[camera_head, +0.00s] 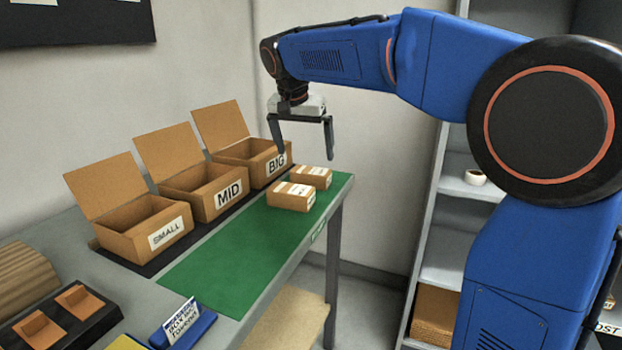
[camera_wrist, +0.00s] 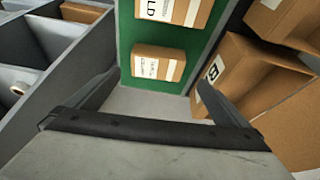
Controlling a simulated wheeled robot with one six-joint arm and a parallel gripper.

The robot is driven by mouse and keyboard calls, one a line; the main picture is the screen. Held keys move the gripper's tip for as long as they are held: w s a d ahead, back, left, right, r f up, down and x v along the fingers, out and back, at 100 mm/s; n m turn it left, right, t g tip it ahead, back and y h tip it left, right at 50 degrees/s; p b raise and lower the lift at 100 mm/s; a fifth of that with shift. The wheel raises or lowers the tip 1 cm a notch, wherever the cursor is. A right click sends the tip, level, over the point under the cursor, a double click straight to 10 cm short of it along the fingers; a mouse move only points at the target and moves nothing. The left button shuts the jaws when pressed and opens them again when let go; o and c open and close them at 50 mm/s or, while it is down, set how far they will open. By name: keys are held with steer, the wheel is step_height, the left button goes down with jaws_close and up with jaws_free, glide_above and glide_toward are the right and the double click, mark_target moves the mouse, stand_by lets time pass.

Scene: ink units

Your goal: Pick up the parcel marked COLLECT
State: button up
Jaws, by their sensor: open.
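Two brown parcels with white labels lie on the green mat (camera_head: 225,265), near its far end. The nearer parcel (camera_head: 291,197) shows in the wrist view (camera_wrist: 172,12), where its partly cut-off label ends in "LD". The farther parcel (camera_head: 312,177) also shows in the wrist view (camera_wrist: 158,64); its label print is too small to read. I cannot read COLLECT on either one. My gripper (camera_head: 305,155) is open and empty, pointing down above the farther parcel, apart from it. In the wrist view its two fingers frame the space just below that parcel.
Open-lidded boxes marked SMALL (camera_head: 160,240), MID (camera_head: 215,200) and BIG (camera_head: 265,165) line the mat's left side. A blue sign holder (camera_head: 185,328) and a black tray (camera_head: 65,320) stand at the front. Grey shelving (camera_head: 440,265) stands to the right. The mat's nearer part is clear.

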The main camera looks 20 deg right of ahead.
mark_target(311, 170)
steer(key=x, duration=0.4)
steer(key=shift+f, duration=0.25)
steer(key=shift+d+x, duration=0.15)
steer(key=shift+x, duration=1.15)
steer(key=shift+d+x, duration=0.2)
steer(key=shift+x, duration=1.1)
steer(key=shift+r, duration=0.15)
steer(key=c, duration=1.1)
